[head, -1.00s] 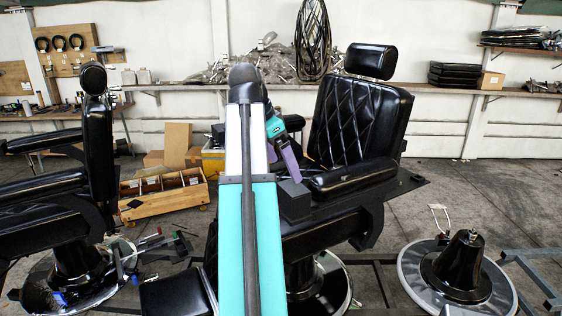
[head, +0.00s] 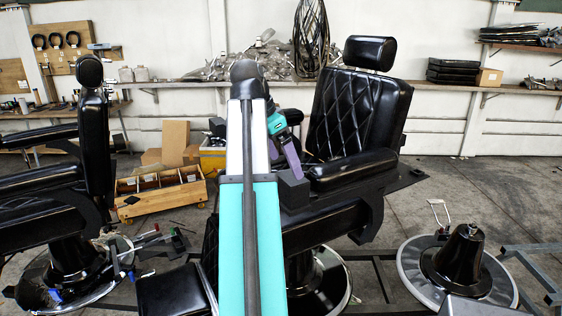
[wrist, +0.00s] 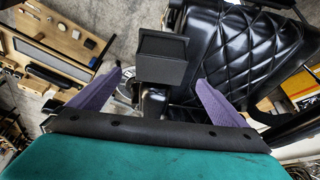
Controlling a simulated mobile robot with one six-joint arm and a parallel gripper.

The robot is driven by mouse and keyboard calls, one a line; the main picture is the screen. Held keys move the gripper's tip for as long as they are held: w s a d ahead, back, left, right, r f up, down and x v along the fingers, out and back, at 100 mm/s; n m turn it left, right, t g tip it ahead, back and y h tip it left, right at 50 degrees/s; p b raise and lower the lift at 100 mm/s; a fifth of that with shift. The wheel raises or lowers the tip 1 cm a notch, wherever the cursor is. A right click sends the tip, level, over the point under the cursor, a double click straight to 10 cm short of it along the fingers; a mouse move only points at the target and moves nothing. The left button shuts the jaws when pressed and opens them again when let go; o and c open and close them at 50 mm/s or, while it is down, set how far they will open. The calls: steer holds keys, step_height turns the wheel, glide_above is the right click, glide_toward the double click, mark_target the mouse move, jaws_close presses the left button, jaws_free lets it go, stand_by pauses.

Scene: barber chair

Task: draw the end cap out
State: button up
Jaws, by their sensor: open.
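The end cap is a black square block (head: 293,190) at the front end of the barber chair's near armrest (head: 345,174). In the wrist view the end cap (wrist: 162,58) lies ahead, roughly midway between my two purple fingers. My gripper (wrist: 160,77) is open and empty, with a finger on either side and visible space between each finger and the cap. In the head view my gripper's purple finger (head: 288,152) is just behind the cap; my arm hides part of that area. The barber chair (head: 358,115) is black with a quilted back.
Another black chair (head: 95,150) stands at left. A wooden tool box (head: 160,199) and a yellow box (head: 212,160) are on the floor behind. A bare chair base (head: 458,265) stands at right. The floor at the right rear is clear.

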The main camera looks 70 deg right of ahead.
mark_target(291, 177)
steer(key=b+x, duration=0.1)
steer(key=x, duration=0.2)
steer(key=shift+f, duration=0.15)
steer(key=shift+p+x, duration=1.2)
steer(key=shift+x, duration=2.7)
steer(key=c, duration=1.6)
steer(key=shift+r+p, duration=2.1)
steer(key=shift+r, duration=1)
